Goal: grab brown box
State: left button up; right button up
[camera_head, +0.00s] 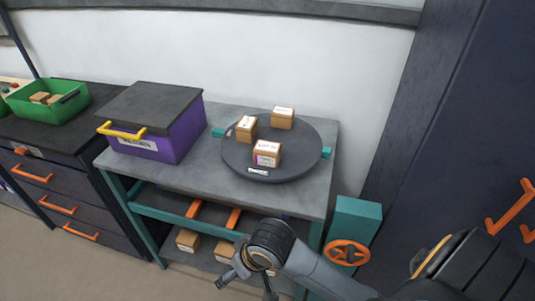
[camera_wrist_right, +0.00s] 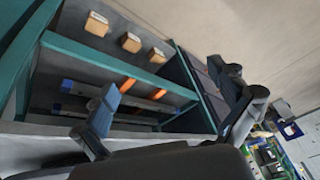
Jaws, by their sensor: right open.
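Three small brown boxes with white labels sit on a dark round turntable (camera_head: 232,165). One brown box (camera_head: 246,128) is at its left, one brown box (camera_head: 282,119) at the back and one brown box (camera_head: 267,153) near the front. More brown boxes (camera_head: 187,240) lie on the table's lower shelf; three show in the right wrist view (camera_wrist_right: 131,43). My right gripper (camera_head: 248,282) is in front of the table, below the tabletop and apart from the boxes. In the right wrist view its fingers (camera_wrist_right: 170,86) are spread with nothing between them. My left gripper is out of view.
The grey table (camera_head: 210,172) also bears a purple bin (camera_head: 175,146) with a dark lid and yellow handle. A green crate (camera_head: 60,109) with boxes stands on the dark drawer cabinet at left. A teal post with an orange handwheel (camera_head: 347,253) is right of the table.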

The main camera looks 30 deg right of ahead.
jog(key=w+r+m+h, duration=0.1)
jog(key=w+r, duration=0.3)
jog(key=w, duration=0.4)
jog(key=m+g+h, duration=0.1)
jog(key=m+h, duration=0.3)
jog(key=m, duration=0.7)
send_near(267, 148)
jog(key=p+x, duration=0.1)
jog(key=x, duration=0.5)
jog(key=shift+w+f, duration=0.1)
jog(key=shift+f, duration=0.1)
jog(key=p+x, duration=0.2)
jog(key=x, duration=0.2)
jog(key=shift+w+d+f, duration=0.15)
jog(key=shift+d+f, duration=0.05)
jog(key=shift+f, duration=0.15)
jog(key=shift+d+f+n, duration=0.1)
jog(key=shift+f+n, duration=0.2)
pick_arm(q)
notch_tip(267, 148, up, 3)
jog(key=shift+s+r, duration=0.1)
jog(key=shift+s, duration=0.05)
pick_arm(e)
jog(key=shift+r+h, duration=0.1)
jog(key=shift+h, duration=0.2)
jog(key=c, duration=1.3)
